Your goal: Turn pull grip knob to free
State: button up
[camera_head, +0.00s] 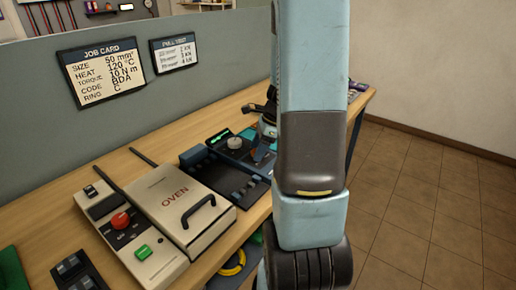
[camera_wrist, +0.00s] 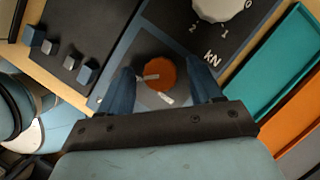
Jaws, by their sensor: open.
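The orange grip knob (camera_wrist: 160,73) is on the dark panel in the wrist view. A pale pointer mark shows at its left side, and another pale mark lies just below it. My gripper (camera_wrist: 160,65) is open, with one blue finger on each side of the knob and a visible gap to each. I cannot tell how far the fingertips are above the panel. In the head view my arm covers most of the gripper, and I cannot make out the orange knob there.
A white kN dial (camera_wrist: 220,8) sits beyond the knob and shows in the head view (camera_head: 235,143). Teal (camera_wrist: 275,75) and orange (camera_wrist: 298,118) trays lie at right. Blue clamp blocks (camera_wrist: 50,47) are at left.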

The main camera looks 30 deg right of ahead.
jog(key=c, duration=1)
jog(key=shift+c, duration=0.2)
jog(key=shift+n, duration=0.3)
jog(key=n+g, duration=0.1)
jog(key=n, duration=0.3)
jog(key=shift+w+d+n+g, duration=0.1)
jog(key=shift+w+n+g, duration=0.1)
jog(key=shift+n+g, duration=0.15)
jog(key=n+g, duration=0.2)
jog(key=n, duration=0.2)
jog(key=shift+w, duration=0.1)
jog(key=n+g+h, duration=0.1)
jog(key=n, duration=0.4)
jog(key=shift+w, duration=0.1)
jog(key=shift+a+n+g+h, duration=0.2)
jog(key=shift+n+g+h, duration=0.35)
jog(key=shift+n, duration=1.2)
jog(key=shift+w, duration=0.1)
